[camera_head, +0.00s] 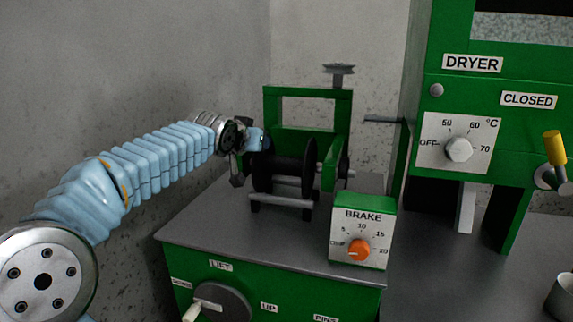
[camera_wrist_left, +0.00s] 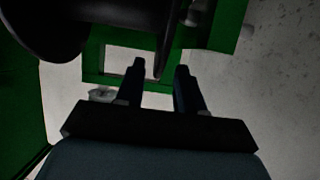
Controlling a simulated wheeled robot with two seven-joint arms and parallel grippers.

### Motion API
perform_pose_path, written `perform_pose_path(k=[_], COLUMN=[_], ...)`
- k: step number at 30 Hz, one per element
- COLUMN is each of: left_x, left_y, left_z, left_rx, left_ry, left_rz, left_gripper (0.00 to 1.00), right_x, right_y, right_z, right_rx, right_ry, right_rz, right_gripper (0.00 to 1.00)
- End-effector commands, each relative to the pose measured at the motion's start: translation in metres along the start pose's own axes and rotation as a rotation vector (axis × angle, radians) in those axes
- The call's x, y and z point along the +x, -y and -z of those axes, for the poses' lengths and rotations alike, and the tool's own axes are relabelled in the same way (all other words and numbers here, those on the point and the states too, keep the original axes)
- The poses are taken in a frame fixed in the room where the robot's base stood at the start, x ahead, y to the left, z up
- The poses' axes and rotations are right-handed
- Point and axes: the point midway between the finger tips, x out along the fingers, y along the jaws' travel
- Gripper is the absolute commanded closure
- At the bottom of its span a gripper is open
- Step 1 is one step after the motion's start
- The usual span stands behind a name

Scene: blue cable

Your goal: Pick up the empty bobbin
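A black bobbin (camera_head: 283,172) with two round flanges sits in the green stand on the grey-topped machine. I see no blue cable on it. It also shows in the left wrist view, dark, along the upper left (camera_wrist_left: 120,14). My left gripper (camera_head: 250,158) is beside the bobbin's left flange, partly overlapping it in the head view. In the left wrist view my left gripper (camera_wrist_left: 160,72) has its two fingers apart, with no object clearly held between them. A dark edge lies just beyond the tips; contact cannot be told. My right gripper is not in view.
The green stand frame (camera_head: 270,112) rises behind the bobbin. A brake box (camera_head: 362,235) with an orange knob stands at front right. The green dryer (camera_head: 470,110) stands to the right, with a yellow-handled lever (camera_head: 554,148). The grey top (camera_head: 205,228) is bare at front left.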

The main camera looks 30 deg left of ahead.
Motion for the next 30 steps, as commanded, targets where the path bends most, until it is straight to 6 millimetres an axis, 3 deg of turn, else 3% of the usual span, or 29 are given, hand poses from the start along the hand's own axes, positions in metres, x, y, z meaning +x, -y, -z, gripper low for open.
perform_pose_path(k=[9,17,24,30], left_x=[0.045,0.049,0.049,0.049], left_y=[-0.002,-0.002,-0.002,-0.002], left_z=[-0.004,-0.005,-0.005,-0.005], left_rx=[0.001,0.000,0.000,0.000], left_ry=[0.002,0.000,0.000,0.000], left_rz=[0.001,0.000,0.000,0.000], left_gripper=[0.63,0.63,0.98,1.00], right_x=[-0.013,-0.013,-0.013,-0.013], right_y=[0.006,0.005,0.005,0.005], right_z=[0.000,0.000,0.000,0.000], right_rx=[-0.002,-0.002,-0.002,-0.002], right_ry=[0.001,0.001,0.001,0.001], right_rz=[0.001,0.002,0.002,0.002], right_gripper=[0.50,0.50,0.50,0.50])
